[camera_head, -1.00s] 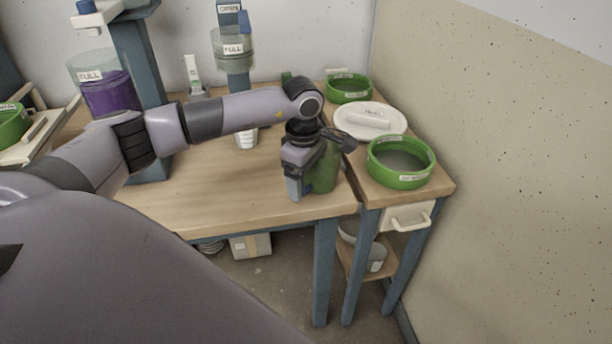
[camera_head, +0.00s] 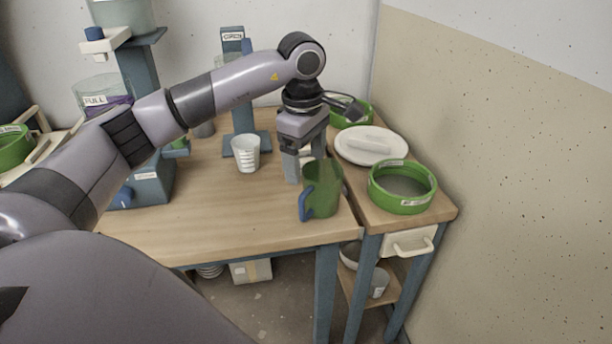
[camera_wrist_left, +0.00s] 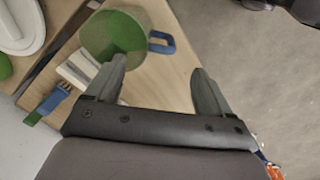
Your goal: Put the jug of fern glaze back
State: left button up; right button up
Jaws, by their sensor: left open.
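The jug of fern glaze (camera_head: 325,188), green with a blue handle (camera_head: 305,203), stands upright on the wooden table near its front right corner. My left gripper (camera_head: 302,168) is open, pointing down just above and behind the jug, and overlaps it in the head view. In the left wrist view the jug (camera_wrist_left: 122,36) lies beyond the fingertips, its blue handle (camera_wrist_left: 164,42) between and past the open fingers (camera_wrist_left: 159,66); nothing is held. The jug's far side is hidden. My right gripper is not in view.
A white measuring cup (camera_head: 246,153) stands left of the gripper. On the side stand at right are a green-rimmed sieve (camera_head: 402,203), a white lid (camera_head: 352,148) and another green ring (camera_head: 364,120) behind. A blue dispenser post (camera_head: 243,110) stands behind. The front middle table is clear.

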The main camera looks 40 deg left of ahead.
pick_arm(q)
jog(key=s+d+f+g+h, duration=0.1)
jog(key=s+d+f+h, duration=0.2)
jog(key=d, duration=0.6)
jog(key=s+d+f+g+h, duration=0.1)
jog(key=d+f+h, duration=0.35)
jog(key=d, duration=0.45)
jog(key=s+d+r+n+t+h, duration=0.2)
jog(key=d+n+t+h, duration=0.1)
jog(key=d+n+h, duration=0.35)
jog(key=s+d+r+n+t+h, duration=0.1)
jog(key=d+r+n+t+h, duration=0.1)
jog(key=d+n+h, duration=0.4)
jog(key=a+f+n+t+y, duration=0.5)
jog(key=f+n+t+y, duration=0.1)
jog(key=n, duration=0.8)
jog(key=a+f+n+t+y, duration=0.6)
jog(key=n+t, duration=0.1)
jog(key=n, duration=0.6)
jog(key=s+a+f+n+g+y, duration=0.3)
jog(key=s+f+n, duration=0.2)
jog(key=s+f, duration=0.1)
jog(key=s+a+f+n+g+y, duration=0.2)
jog(key=s+f+n+g, duration=0.1)
jog(key=s+f+n, duration=0.3)
notch_tip(320, 180, down, 2)
jog(key=shift+s+a+f+y, duration=0.15)
jog(key=shift+a+f+y, duration=0.05)
jog(key=shift+a+y, duration=0.2)
